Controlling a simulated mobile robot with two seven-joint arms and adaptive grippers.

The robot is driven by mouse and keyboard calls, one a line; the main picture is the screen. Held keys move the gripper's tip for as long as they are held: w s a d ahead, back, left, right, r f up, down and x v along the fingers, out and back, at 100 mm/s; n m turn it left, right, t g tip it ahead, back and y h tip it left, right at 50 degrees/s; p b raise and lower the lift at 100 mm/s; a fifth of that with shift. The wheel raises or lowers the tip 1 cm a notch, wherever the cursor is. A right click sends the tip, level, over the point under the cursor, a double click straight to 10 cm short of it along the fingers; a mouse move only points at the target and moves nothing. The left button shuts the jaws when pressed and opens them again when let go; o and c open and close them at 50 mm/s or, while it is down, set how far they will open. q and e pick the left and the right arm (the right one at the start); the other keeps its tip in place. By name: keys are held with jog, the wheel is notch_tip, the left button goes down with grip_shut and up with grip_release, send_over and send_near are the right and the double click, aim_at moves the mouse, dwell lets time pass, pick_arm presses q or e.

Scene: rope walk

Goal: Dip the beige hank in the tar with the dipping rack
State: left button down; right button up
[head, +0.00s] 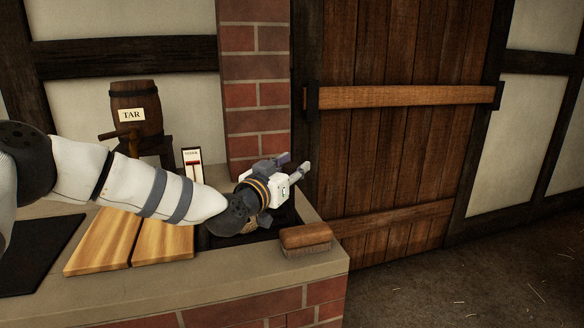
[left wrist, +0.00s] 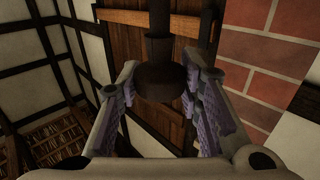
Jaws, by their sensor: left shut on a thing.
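In the head view my left gripper (head: 294,164) is over the right part of the counter, its fingers pointing up and right. In the left wrist view its fingers (left wrist: 160,88) close on a dark knob with a dark upright rod (left wrist: 160,82); I cannot tell whether this is the dipping rack. The held thing is not clear in the head view. Below the wrist lies a dark recess (head: 282,216) in the counter, mostly hidden. A small tan strand-like patch (head: 250,227) shows there, possibly the beige hank. My right gripper is not in view.
A barrel labelled TAR (head: 137,96) stands at the back left. A white gauge card (head: 191,164) with a red mark stands behind my arm. Wooden boards (head: 104,242) and a dark slab (head: 36,254) lie left. A brush (head: 305,236) sits near the right edge.

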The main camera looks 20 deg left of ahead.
aim_at(292, 186)
pick_arm(q)
notch_tip(292, 186, down, 5)
jog(key=shift+b, duration=0.5)
jog(key=shift+r, duration=0.3)
jog(key=c, duration=1.1)
grip_release()
jog(key=shift+s, duration=0.1)
jog(key=s, duration=0.4)
jog(key=s+a, duration=0.1)
jog(key=s, duration=0.2)
jog(key=s+a, duration=0.1)
jog(key=s, duration=0.3)
jog(key=shift+s+a, duration=0.1)
jog(key=shift+s, duration=0.2)
jog(key=shift+r, duration=0.15)
jog(key=shift+c, duration=0.3)
